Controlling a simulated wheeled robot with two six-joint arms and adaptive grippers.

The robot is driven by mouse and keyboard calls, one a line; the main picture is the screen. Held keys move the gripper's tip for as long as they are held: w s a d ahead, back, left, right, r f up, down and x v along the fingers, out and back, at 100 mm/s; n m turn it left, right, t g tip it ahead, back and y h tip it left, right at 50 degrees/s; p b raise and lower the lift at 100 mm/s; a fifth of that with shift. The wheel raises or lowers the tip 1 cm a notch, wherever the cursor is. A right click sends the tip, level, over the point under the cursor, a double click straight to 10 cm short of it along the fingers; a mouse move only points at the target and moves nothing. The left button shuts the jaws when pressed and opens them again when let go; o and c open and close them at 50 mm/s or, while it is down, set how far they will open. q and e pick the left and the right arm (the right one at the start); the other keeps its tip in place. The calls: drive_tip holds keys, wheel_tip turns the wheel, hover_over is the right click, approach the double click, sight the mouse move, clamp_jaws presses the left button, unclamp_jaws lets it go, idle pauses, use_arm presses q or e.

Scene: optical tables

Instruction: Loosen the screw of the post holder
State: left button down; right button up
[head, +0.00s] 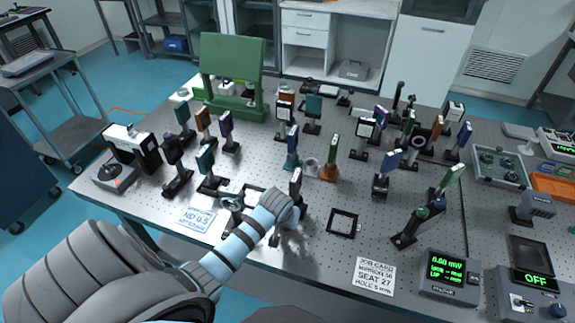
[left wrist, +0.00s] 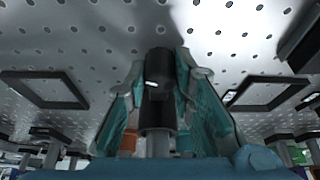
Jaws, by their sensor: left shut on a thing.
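My left gripper (head: 288,216) reaches in from the left to a post at the front middle of the table. An upright plate-shaped optic (head: 295,182) stands just behind it. In the left wrist view, the two teal-lined fingers of the left gripper (left wrist: 160,65) stand on either side of a black post holder (left wrist: 158,112). A dark screw knob (left wrist: 158,68) with a small white mark sits between the fingers, which are closed on it. A silver post (left wrist: 158,143) joins the holder. The fingers partly hide the holder. My right gripper is in neither view.
The perforated table (head: 340,277) is crowded with posted optics behind the gripper. A black square frame (head: 342,222) lies to the right. An ND 0.5 card (head: 195,220) and a job card (head: 374,277) lie near the front edge. A green stand (head: 232,58) is at the back.

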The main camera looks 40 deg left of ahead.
use_arm(q)
drive_tip(key=c, duration=1.4)
unclamp_jaws()
drive_tip(key=v, duration=1.2)
drive_tip(key=shift+s+f+m, duration=0.1)
drive_tip(key=shift+m, duration=0.2)
